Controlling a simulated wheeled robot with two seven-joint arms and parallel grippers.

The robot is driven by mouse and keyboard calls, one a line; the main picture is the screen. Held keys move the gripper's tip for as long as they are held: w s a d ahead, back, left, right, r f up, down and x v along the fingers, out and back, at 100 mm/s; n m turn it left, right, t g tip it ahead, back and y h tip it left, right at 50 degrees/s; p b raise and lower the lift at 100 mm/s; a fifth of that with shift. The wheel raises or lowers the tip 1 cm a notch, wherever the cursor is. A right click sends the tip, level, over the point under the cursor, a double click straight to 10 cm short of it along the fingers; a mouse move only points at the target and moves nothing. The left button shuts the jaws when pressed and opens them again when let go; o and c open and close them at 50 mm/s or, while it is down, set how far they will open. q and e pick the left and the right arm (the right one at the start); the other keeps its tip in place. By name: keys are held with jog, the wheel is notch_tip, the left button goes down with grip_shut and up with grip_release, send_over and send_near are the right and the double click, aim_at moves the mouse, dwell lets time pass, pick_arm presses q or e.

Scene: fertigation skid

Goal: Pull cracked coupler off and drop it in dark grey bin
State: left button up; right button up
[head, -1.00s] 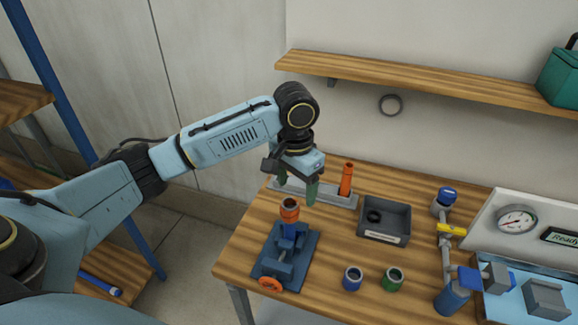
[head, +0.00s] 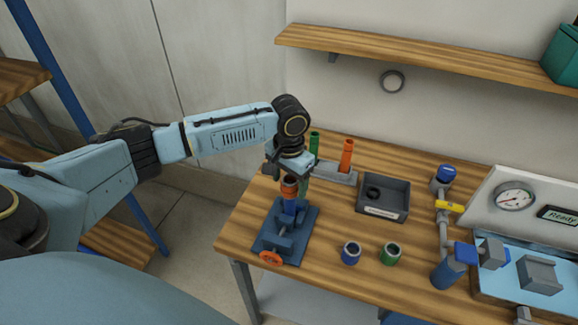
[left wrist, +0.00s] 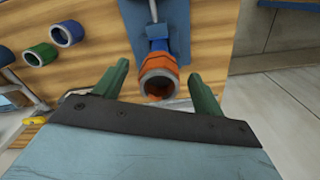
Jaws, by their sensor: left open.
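The orange coupler (head: 289,187) sits upright on a blue pipe clamped in the blue vise (head: 283,240) at the table's left end. In the left wrist view the coupler (left wrist: 158,76) shows its open, grey-rimmed mouth. I cannot make out a crack. My left gripper (head: 291,184) is at the coupler's top in the head view. In the left wrist view my gripper (left wrist: 157,82) is open, with green fingers on either side of the coupler and gaps between. The dark grey bin (head: 383,213) stands right of the vise with a black ring inside. My right gripper is out of view.
A grey rack (head: 340,178) with green and orange tubes stands behind. A blue coupler (head: 351,253) and a green coupler (head: 390,254) stand in front of the bin. A valve pipe with a yellow handle (head: 449,207) and a gauge (head: 514,197) are at right.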

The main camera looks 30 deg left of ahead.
aim_at(289, 180)
pick_arm(q)
jog(key=shift+f, duration=0.65)
jog(key=c, duration=1.4)
jog(key=shift+o, duration=0.2)
jog(key=shift+r, duration=0.25)
jog(key=shift+r+p, duration=2)
jog(key=shift+p, duration=1)
jog(key=shift+r, duration=0.9)
